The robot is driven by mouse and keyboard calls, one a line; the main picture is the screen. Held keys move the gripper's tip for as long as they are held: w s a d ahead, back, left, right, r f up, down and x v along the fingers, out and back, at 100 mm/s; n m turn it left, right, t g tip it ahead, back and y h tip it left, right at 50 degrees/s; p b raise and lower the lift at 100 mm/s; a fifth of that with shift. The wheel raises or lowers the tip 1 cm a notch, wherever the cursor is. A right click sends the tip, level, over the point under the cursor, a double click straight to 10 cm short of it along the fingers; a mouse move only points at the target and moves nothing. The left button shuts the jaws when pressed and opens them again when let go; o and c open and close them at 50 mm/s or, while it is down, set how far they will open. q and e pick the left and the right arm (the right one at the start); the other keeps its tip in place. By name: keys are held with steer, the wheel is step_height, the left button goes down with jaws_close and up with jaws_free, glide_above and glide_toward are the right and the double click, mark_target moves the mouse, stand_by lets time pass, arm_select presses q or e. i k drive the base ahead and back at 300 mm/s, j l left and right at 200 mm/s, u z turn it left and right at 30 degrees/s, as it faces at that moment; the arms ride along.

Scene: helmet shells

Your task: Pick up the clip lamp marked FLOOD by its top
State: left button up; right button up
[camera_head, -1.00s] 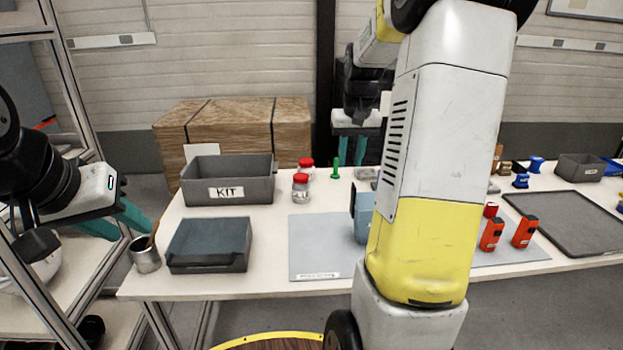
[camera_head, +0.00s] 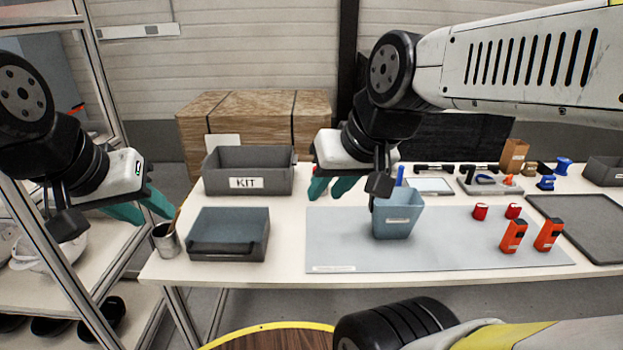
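Two orange-red upright blocks with dark patches, likely the clip lamps, stand on the right part of the grey mat: a left one (camera_head: 514,236) and a right one (camera_head: 549,235). Their markings are too small to read, so I cannot tell which says FLOOD. My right gripper (camera_head: 331,188) is open and empty, with teal fingers pointing down near the KIT bin, well left of both blocks. My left gripper (camera_head: 140,211) is open and empty at the far left, beside the metal cup.
Two small red cylinders (camera_head: 480,212) stand behind the blocks. A blue-grey bin (camera_head: 398,215) stands on the mat (camera_head: 335,235). The KIT bin (camera_head: 247,183), a dark tray (camera_head: 228,245) and a metal cup (camera_head: 166,241) are left. A flat black tray (camera_head: 582,226) lies right.

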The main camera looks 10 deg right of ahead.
mark_target(544, 243)
steer(key=z, duration=2.25)
steer(key=i+l+u, duration=1)
steer(key=l+u, duration=0.15)
steer(key=l, duration=0.25)
